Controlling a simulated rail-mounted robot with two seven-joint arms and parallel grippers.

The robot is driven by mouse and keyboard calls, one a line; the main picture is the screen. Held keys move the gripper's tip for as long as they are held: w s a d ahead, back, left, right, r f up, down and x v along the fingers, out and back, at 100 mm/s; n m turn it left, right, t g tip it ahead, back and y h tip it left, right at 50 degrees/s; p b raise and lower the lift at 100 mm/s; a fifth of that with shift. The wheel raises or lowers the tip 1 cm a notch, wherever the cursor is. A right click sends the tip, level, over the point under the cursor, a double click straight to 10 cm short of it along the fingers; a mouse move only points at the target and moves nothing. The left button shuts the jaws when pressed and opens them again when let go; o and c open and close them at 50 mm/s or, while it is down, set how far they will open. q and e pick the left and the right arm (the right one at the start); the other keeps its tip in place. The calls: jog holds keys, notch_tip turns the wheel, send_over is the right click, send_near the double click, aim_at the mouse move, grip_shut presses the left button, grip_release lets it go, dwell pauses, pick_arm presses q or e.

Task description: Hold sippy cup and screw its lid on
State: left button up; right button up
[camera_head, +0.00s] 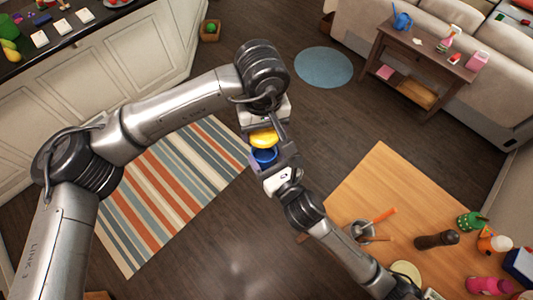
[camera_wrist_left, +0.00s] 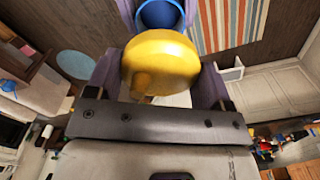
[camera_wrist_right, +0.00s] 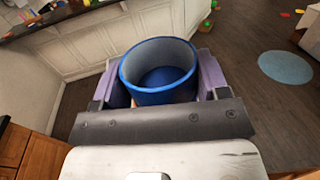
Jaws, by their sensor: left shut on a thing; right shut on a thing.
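The yellow lid (camera_head: 264,138) is between the fingers of my left gripper (camera_head: 266,131), which is shut on it. The lid also fills the middle of the left wrist view (camera_wrist_left: 160,65). The blue sippy cup (camera_head: 264,156) is held in my right gripper (camera_head: 272,163), which is shut on it. In the right wrist view the cup (camera_wrist_right: 158,92) has an open, empty mouth with no lid on it. In the left wrist view the cup (camera_wrist_left: 160,14) shows beyond the lid. The two are close together in mid-air, but I cannot tell the exact gap.
A wooden table (camera_head: 365,185) with a pot, bottles and jars stands at the lower right. A striped rug (camera_head: 175,195) and a round blue rug (camera_head: 324,67) lie on the dark floor. White cabinets with a dark counter (camera_head: 60,45) stand upper left; a side table (camera_head: 420,55) is upper right.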

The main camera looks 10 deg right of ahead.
dwell(0.4)
pick_arm(q)
jog(key=shift+f, duration=2)
jog(key=shift+s+r, duration=0.1)
jog(key=shift+f, duration=0.9)
jog(key=shift+f, duration=0.8)
jog(key=shift+r, duration=0.25)
jog(key=shift+f, duration=0.5)
dwell(2.6)
